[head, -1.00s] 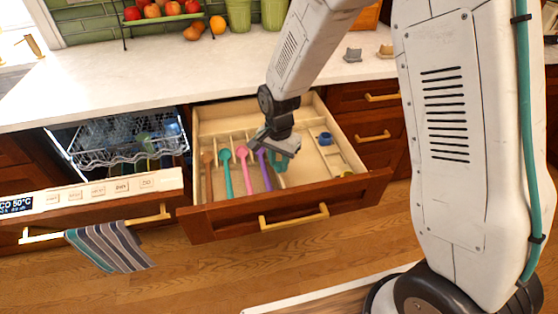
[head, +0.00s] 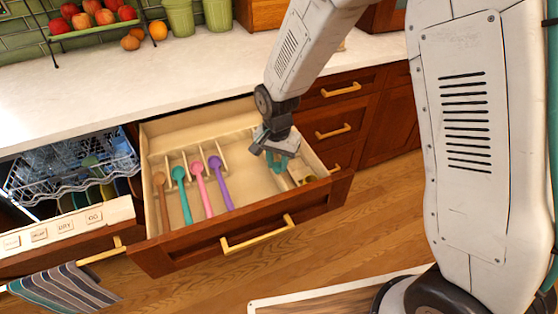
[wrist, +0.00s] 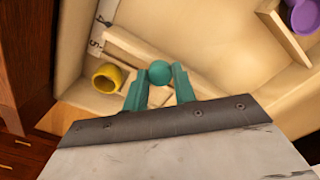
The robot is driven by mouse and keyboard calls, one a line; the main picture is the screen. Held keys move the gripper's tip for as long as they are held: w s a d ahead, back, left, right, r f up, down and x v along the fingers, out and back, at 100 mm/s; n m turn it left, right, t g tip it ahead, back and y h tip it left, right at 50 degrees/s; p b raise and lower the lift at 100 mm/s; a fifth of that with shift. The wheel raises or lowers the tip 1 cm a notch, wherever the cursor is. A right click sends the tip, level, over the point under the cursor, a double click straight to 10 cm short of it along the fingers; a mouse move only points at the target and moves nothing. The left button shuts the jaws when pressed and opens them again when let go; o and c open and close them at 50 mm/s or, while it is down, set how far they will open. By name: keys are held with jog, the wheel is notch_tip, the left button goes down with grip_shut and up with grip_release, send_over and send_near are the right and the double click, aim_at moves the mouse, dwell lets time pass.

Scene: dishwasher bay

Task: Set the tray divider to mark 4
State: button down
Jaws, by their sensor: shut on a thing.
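The open drawer (head: 235,225) holds the tray. In the wrist view the divider (wrist: 128,46) is a pale wooden strip running slantwise across the tray. Its far left end lies near the white scale, about between the marks 4 (wrist: 107,19) and 5 (wrist: 95,44). A round teal knob (wrist: 159,73) sits by the strip, between the teal fingers of my gripper (wrist: 158,88). The gripper is shut on this knob. In the head view my gripper (head: 277,163) is low in the right part of the drawer and hides the divider there.
A yellow cup (wrist: 109,78) lies left of my fingers, close to them. Brown, teal, pink and purple (head: 221,170) spoons lie in the drawer's left compartments. The open dishwasher with its rack (head: 70,172) is at left. The drawer's middle floor is clear.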

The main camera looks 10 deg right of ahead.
jog(key=c, duration=1.1)
grip_release()
jog(key=shift+r, duration=0.15)
notch_tip(320, 180, up, 8)
jog(key=shift+f, duration=0.2)
jog(key=s+d+r+n, duration=0.2)
jog(key=s+d+r, duration=0.4)
jog(key=s, duration=0.2)
jog(key=s+d+r+n+t, duration=0.1)
jog(key=s+d+r+n, duration=0.1)
jog(key=s+d+r, duration=0.3)
jog(key=s+d+r+n, duration=0.2)
jog(key=s+d+r, duration=0.4)
jog(key=s, duration=0.7)
jog(key=shift+s+d+r, duration=0.15)
jog(key=shift+d+r, duration=0.15)
jog(key=shift+r, duration=0.4)
